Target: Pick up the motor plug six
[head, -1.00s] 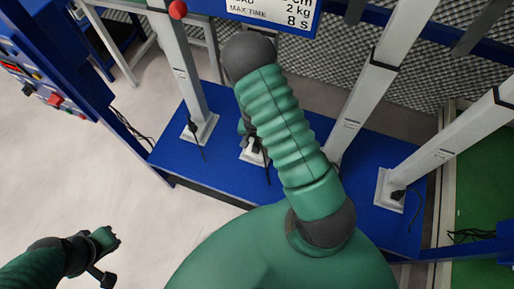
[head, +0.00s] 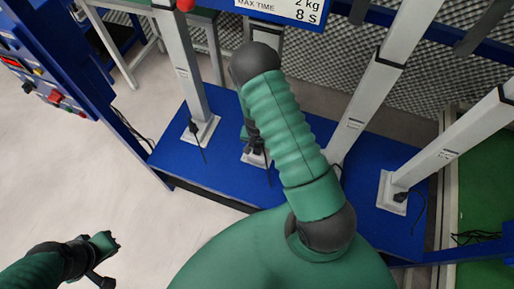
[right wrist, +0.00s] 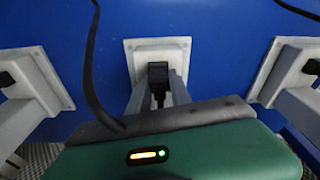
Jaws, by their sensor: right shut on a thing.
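A black plug (right wrist: 158,74) sits at the white base plate of the middle grey post in the right wrist view. In the head view this plug (head: 256,147) is small and dark, partly behind my right arm. My right gripper (head: 253,140) is down at it, mostly hidden by the green ribbed forearm. In the right wrist view its green body fills the bottom, and it is shut on the plug; the fingertips are hard to make out. My left gripper (head: 110,258) hangs over the pale floor at lower left, far from the plugs; its jaw opening is unclear.
More grey posts with black plugs stand on the blue base (head: 215,172), at left (head: 193,125) and right (head: 400,197). A black cable (right wrist: 92,70) hangs close to the gripper in the right wrist view. A white sign (head: 280,8) is above.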

